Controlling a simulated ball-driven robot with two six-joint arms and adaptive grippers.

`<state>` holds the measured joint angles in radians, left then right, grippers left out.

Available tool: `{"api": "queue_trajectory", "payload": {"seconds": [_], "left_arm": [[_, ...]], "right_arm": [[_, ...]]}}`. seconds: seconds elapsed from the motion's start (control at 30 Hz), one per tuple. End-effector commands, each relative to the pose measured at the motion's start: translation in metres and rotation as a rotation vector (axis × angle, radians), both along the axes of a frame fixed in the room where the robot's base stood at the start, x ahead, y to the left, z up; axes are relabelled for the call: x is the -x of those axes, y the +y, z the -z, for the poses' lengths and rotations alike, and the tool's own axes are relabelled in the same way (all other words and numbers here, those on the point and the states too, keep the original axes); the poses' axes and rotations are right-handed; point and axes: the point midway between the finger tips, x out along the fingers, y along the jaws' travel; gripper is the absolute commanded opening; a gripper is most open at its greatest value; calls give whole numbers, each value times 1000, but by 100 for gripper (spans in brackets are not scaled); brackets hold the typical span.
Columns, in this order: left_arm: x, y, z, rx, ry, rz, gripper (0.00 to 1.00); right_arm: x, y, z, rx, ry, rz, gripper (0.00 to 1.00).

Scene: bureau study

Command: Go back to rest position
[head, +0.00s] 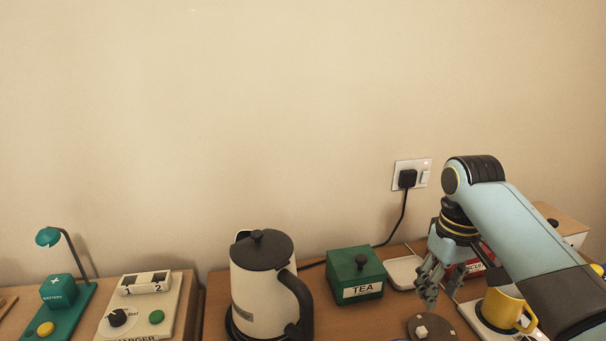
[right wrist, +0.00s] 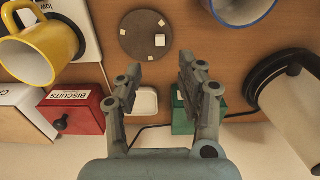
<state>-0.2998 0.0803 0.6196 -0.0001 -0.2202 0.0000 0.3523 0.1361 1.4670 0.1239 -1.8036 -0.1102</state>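My right gripper (head: 432,287) reaches in from the right in the head view and points down above the wooden top. In the right wrist view its two fingers (right wrist: 160,75) are spread apart with nothing between them. A round brown coaster (right wrist: 146,37) with a small white cube (right wrist: 160,40) on it lies beyond the fingertips; the coaster also shows in the head view (head: 440,330). My left gripper is not in either view.
A kettle (head: 262,285), green tea box (head: 356,276), small white dish (head: 402,272) and yellow mug (head: 503,310) stand around the right gripper. The red biscuits box (right wrist: 75,114) is near it. A charger (head: 150,309) and battery stand (head: 62,318) are at left.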

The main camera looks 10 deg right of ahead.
Motion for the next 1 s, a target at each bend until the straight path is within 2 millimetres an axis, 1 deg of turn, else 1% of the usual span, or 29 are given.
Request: {"api": "queue_trajectory", "payload": {"seconds": [0.03,0.07,0.1,0.17,0.2,0.3,0.4,0.6,0.7,0.9,0.93,1.0], "left_arm": [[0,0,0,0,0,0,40],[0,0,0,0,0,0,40],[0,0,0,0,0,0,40],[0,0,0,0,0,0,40],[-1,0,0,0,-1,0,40],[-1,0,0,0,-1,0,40],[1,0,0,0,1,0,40],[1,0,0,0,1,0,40],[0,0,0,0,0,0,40],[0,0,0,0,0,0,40],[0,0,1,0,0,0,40],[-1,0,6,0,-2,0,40]], "right_arm": [[15,1,8,7,-6,-1,39],[25,2,12,12,-16,-2,39],[41,4,17,19,-34,-2,39],[69,6,23,33,-67,-1,39],[88,8,24,40,-91,-2,39],[127,12,20,53,-143,0,39],[157,16,12,59,-180,0,39],[203,22,-8,65,-240,4,39],[221,24,-19,66,-263,6,39],[250,28,-43,67,-305,10,39],[252,28,-41,66,-307,12,39],[245,26,-19,67,-298,14,39]]}}
